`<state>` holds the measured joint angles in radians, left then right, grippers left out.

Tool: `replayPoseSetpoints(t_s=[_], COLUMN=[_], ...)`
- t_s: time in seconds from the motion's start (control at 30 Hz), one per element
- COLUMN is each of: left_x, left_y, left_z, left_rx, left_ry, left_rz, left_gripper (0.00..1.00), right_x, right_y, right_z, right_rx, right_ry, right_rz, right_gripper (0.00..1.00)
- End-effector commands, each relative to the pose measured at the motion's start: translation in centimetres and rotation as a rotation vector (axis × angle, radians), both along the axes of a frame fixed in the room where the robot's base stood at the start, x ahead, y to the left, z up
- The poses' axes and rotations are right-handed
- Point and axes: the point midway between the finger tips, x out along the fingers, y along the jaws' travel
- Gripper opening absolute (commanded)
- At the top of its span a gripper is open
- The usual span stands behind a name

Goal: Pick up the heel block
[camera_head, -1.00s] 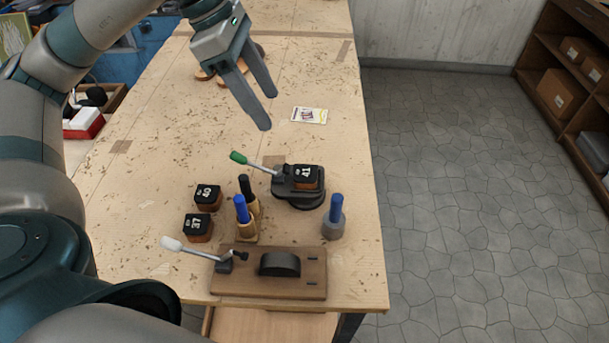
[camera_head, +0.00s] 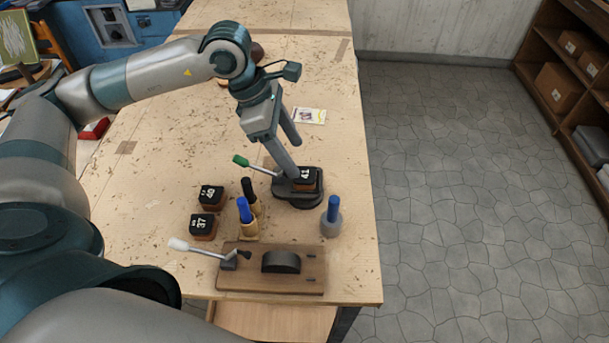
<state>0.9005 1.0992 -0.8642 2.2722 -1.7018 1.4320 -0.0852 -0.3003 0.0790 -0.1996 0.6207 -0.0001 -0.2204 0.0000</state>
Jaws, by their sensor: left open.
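Several dark-topped heel blocks with brown sides show in the head view. The block marked 41 (camera_head: 306,178) sits on a round black clamp fixture (camera_head: 296,199) with a green-tipped lever (camera_head: 254,166). The blocks marked 40 (camera_head: 212,198) and 37 (camera_head: 203,227) stand on the bench to the left. My left gripper (camera_head: 294,160) is open, its fingers pointing down close to block 41. One fingertip is just at the block's upper left; I cannot tell whether it touches. My right gripper is not in view.
A wooden board (camera_head: 240,279) with a white-tipped lever lies at the bench's (camera_head: 160,200) front. Bottles or tools with blue (camera_head: 332,212) and black caps stand near the fixture. A card (camera_head: 311,116) lies behind. The bench's left middle is mostly clear.

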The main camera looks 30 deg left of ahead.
Motion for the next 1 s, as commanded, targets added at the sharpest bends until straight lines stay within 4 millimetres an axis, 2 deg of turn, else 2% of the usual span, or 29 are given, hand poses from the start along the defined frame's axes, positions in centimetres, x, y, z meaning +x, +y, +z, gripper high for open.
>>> replayPoseSetpoints(t_s=[0.37, 0.7, 0.83, 1.0], left_x=[0.0, -0.1, 0.1, 0.2], left_y=[-0.3, -1.8, -2.1, -2.2], left_z=[-0.3, -3.3, -4.4, -4.8], left_rx=[0.000, 0.000, -0.001, 0.000], left_ry=[0.001, 0.003, 0.001, 0.000], left_rz=[0.000, 0.000, 0.001, 0.000], left_gripper=[0.59, 0.59, 0.59, 0.59], right_x=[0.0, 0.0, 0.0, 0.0], right_y=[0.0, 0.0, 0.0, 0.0], right_z=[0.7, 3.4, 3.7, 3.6], right_rx=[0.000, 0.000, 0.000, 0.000], right_ry=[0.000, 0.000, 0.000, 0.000], right_rz=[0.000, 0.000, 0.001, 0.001], right_gripper=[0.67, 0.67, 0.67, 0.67])
